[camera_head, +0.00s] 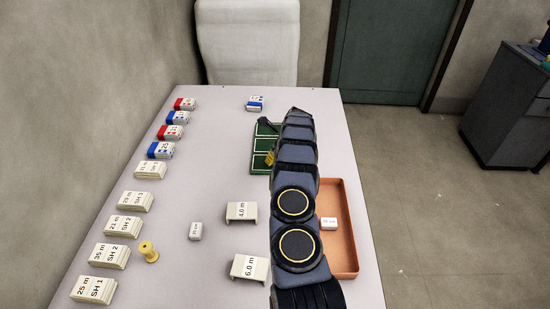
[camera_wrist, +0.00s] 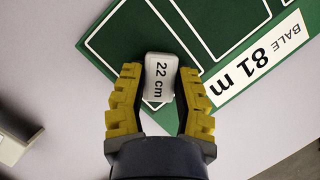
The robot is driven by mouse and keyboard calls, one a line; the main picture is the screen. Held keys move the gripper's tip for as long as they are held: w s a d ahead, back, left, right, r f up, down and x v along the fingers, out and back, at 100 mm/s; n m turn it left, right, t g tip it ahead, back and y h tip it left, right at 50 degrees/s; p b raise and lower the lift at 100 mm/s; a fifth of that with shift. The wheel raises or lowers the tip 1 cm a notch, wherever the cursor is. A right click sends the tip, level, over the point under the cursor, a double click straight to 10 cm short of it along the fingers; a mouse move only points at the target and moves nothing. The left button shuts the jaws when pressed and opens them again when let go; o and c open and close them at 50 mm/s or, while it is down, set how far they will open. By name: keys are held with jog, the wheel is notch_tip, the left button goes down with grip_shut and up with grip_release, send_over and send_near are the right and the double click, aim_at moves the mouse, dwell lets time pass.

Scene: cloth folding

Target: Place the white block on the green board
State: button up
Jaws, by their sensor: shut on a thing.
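The green board (camera_wrist: 128,38) has white outlines and a white label reading "BALE 81 m". The block appears over the board's edge in the wrist view; its height above it cannot be told. In the head view the green board (camera_head: 259,143) lies toward the far side of the table, partly hidden by my arm. My gripper (camera_head: 270,158) shows there only as a bit of yellow, and the held block is hidden.
An orange tray (camera_head: 347,260) at right holds a small white block (camera_head: 329,223). Another small white block (camera_head: 195,231) lies on the table (camera_head: 190,190). Labelled stacks (camera_head: 94,288) and red and blue blocks line the left edge. A yellow spool (camera_head: 148,251) stands nearby.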

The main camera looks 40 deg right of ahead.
jog(key=shift+f, duration=0.1)
jog(key=o, duration=0.8)
